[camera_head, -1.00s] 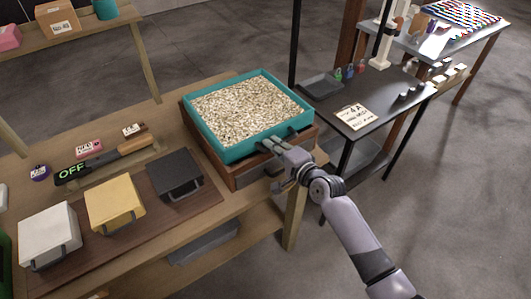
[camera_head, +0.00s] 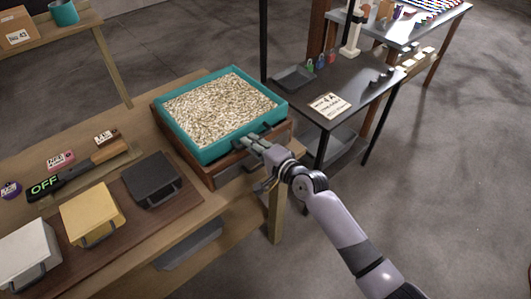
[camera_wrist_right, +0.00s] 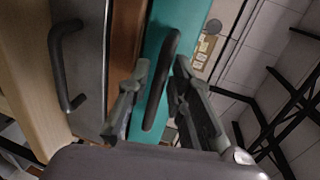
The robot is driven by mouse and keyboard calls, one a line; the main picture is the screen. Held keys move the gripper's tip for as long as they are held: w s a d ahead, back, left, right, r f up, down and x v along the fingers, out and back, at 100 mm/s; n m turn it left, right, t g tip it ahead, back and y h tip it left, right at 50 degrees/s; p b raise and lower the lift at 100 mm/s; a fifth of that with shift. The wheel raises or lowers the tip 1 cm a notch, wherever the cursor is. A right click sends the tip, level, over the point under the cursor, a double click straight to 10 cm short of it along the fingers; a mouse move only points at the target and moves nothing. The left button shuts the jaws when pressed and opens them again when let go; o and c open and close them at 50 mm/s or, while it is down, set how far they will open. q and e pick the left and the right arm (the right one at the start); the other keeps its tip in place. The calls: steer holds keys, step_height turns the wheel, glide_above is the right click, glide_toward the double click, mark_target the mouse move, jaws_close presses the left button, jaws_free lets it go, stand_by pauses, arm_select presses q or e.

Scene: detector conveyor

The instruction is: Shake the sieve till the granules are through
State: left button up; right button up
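The sieve is a teal square frame (camera_head: 186,146) full of pale granules (camera_head: 218,108). It sits on a brown wooden box (camera_head: 205,172) on the workbench. My right gripper (camera_head: 256,145) is at the sieve's near right side. In the right wrist view, the sieve's dark bar handle (camera_wrist_right: 161,82) lies between the two fingers of my right gripper (camera_wrist_right: 160,78). The fingers look apart, with a gap beside the handle. The box's grey drawer front (camera_wrist_right: 90,60) with its handle is beside them. My left gripper is not in view.
On the bench (camera_head: 130,100) are a black scoop-like device reading OFF (camera_head: 44,187) and white, yellow and dark lidded boxes (camera_head: 92,214) on a brown board. A dark side table (camera_head: 355,95) with a small tray and a card reading 4A stands to the right.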

steer(key=v, duration=1.1)
steer(key=shift+d, duration=0.2)
steer(key=shift+f, duration=0.1)
steer(key=s+d+r+b, duration=0.1)
steer(key=s+d+b, duration=0.1)
steer(key=d, duration=0.2)
steer(key=p+x, duration=0.2)
steer(key=x, duration=1.4)
steer(key=shift+w+a, duration=0.3)
jaws_close()
